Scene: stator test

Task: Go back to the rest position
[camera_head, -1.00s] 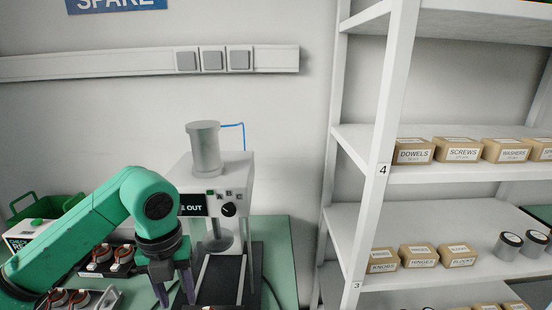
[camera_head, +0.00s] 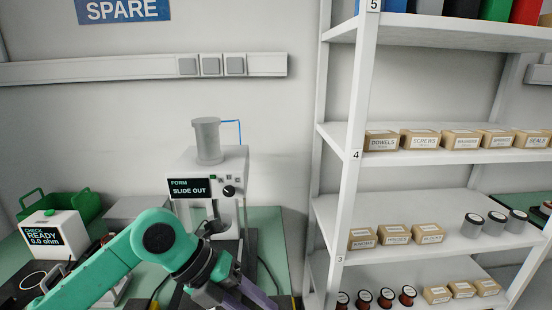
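My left arm comes in from the left in green, bent at a dark joint. Its gripper (camera_head: 240,292) points down and right at the bottom edge, in front of the press machine (camera_head: 208,187). The fingertips are at or past the picture's edge, so I cannot tell whether it is open or shut, or if it holds anything. My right gripper is not in view. The press has a grey cylinder on top and a display that reads "FORM SLIDE OUT". Its lower part is partly hidden by my arm.
A white checker (camera_head: 55,240) reading "READY 0.0 ohm" stands at the left, with a green crate (camera_head: 75,206) behind it. White shelves (camera_head: 440,205) with boxes, cans and spools stand at the right. The green worktop (camera_head: 268,225) beside the press is partly bare.

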